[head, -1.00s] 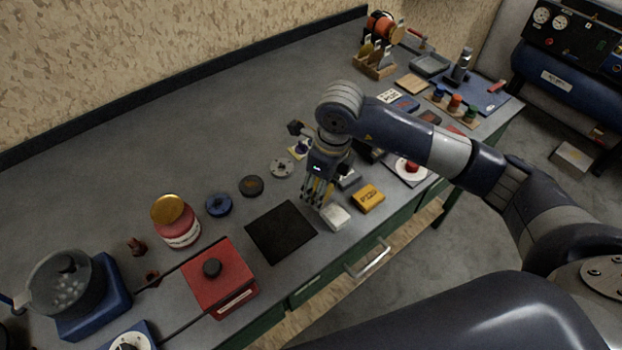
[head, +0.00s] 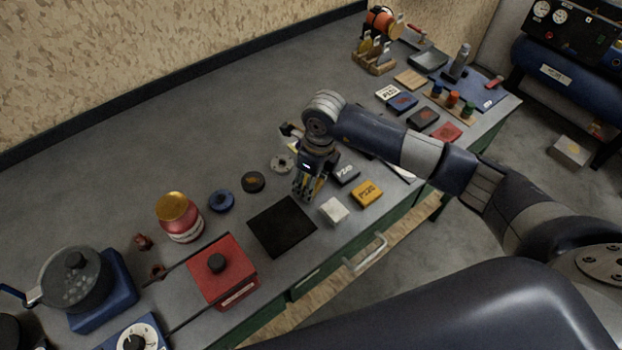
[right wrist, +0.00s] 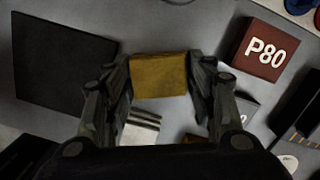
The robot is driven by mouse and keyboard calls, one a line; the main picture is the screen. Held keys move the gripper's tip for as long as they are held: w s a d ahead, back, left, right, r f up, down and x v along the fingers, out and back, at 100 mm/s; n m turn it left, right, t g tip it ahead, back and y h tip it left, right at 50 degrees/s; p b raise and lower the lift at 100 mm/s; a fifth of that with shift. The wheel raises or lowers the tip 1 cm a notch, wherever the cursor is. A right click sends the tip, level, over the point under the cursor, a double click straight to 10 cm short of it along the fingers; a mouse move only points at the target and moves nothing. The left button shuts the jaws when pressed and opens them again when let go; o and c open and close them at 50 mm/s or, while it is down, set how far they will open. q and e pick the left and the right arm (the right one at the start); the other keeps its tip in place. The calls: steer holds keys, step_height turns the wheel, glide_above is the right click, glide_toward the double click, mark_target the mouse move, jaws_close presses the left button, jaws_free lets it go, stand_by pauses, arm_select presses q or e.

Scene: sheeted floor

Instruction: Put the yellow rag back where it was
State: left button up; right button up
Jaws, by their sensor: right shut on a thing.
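My right gripper (head: 307,194) is shut on the yellow rag, which shows as a folded mustard-yellow piece between the two fingers in the right wrist view (right wrist: 160,75). In the head view the fingers hide most of the rag. The gripper points down over the bench, close to the right corner of a flat black mat (head: 282,226), with a white block (head: 334,210) just to its right. I cannot tell whether the rag touches the bench. My left gripper is not in view.
A yellow labelled block (head: 367,193) and a dark grey block (head: 345,174) lie right of the gripper. A dark red P80 block (right wrist: 265,50) is close by. A red box (head: 222,272), a gold-lidded jar (head: 179,217) and round discs stand to the left. The black mat is bare.

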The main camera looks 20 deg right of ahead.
mark_target(316, 185)
steer(key=o, duration=1)
steer(key=shift+f, duration=0.1)
steer(key=shift+r+p, duration=0.3)
steer(key=shift+p, duration=0.05)
steer(key=shift+d+r+b, duration=0.1)
steer(key=shift+r+b, duration=0.3)
step_height(316, 185, up, 11)
steer(key=s+b, duration=0.1)
steer(key=b, duration=0.1)
steer(key=shift+d+b, duration=0.4)
steer(key=shift+f, duration=0.1)
